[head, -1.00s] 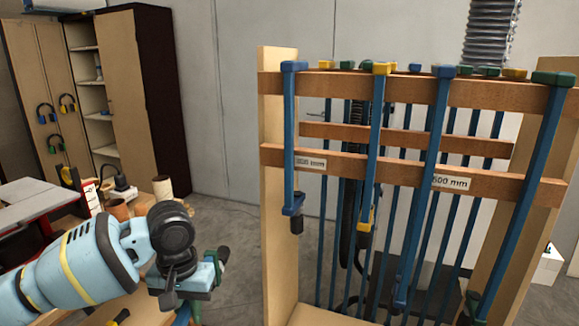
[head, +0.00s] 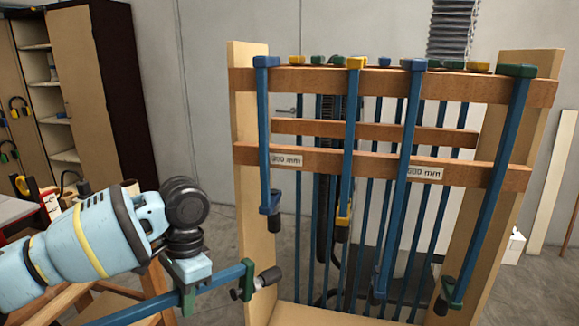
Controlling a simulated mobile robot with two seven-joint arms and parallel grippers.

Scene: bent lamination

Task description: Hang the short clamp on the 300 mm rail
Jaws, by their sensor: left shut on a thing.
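My left gripper (head: 190,275) is shut on a clamp with a blue bar (head: 217,281), green jaws and a dark screw handle. The clamp lies nearly level, its handle end pointing right towards the rack's left post; its other end leaves the picture at the bottom. The 300 mm label (head: 286,160) is on the left part of the rack's lower front rail (head: 323,163). A blue clamp (head: 263,130) hangs in front of that rail at the left, and a blue clamp with yellow jaws (head: 350,140) hangs to the right of the label. My right gripper is not in view.
The wooden upper front rail (head: 310,80) holds several clamp heads. Beside the 600 mm label (head: 425,173), longer clamps hang close to the rack's right post (head: 515,150). More clamps hang behind. A bench with a wooden frame (head: 150,285) stands below my left arm.

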